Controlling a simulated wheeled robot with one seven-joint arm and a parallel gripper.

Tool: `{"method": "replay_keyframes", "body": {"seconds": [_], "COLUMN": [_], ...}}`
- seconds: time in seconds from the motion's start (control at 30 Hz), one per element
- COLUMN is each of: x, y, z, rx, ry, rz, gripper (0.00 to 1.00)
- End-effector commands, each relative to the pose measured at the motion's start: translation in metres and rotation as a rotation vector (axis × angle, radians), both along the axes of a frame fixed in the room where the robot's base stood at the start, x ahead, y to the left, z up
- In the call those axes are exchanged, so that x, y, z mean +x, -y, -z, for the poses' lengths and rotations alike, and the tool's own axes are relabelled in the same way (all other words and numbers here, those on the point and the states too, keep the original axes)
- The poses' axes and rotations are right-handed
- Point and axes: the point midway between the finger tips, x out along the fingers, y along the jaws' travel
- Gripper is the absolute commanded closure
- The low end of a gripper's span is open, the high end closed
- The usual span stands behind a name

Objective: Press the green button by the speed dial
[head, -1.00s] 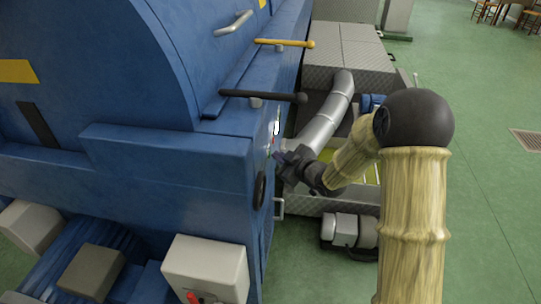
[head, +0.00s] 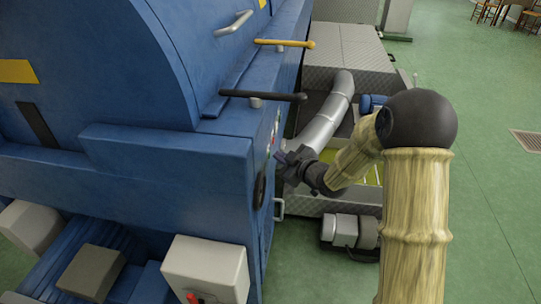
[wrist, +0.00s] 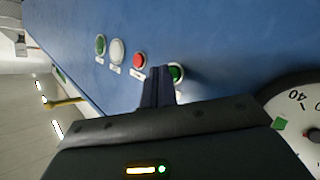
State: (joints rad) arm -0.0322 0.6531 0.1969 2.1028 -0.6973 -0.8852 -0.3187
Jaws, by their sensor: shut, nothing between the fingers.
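The green button (wrist: 177,73) by the speed dial sits on the blue machine panel in the wrist view. The white speed dial (wrist: 296,103) is to its right, partly cut off by the picture edge. My gripper (wrist: 160,73) is shut and empty, with its fingertips just left of this button and overlapping its edge in the picture. I cannot tell whether they touch it. In the head view my gripper (head: 280,156) is at the side panel of the blue machine; the button by the dial cannot be made out there.
A red button (wrist: 139,60), a white button (wrist: 117,50) and a second green button (wrist: 100,45) run in a row to the left, each with a label. A black-knobbed lever (head: 265,95) and a yellow lever (head: 285,43) stick out above the panel.

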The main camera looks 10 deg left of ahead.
Motion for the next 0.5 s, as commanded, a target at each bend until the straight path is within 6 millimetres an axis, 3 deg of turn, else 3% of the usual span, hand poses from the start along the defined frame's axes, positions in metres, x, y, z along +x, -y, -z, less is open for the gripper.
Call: {"method": "replay_keyframes", "body": {"seconds": [0.5], "x": [-0.0003], "y": [0.0092], "z": [0.0002], "rx": [-0.001], "ry": [-0.001], "rz": [0.002], "gripper": [1.00]}}
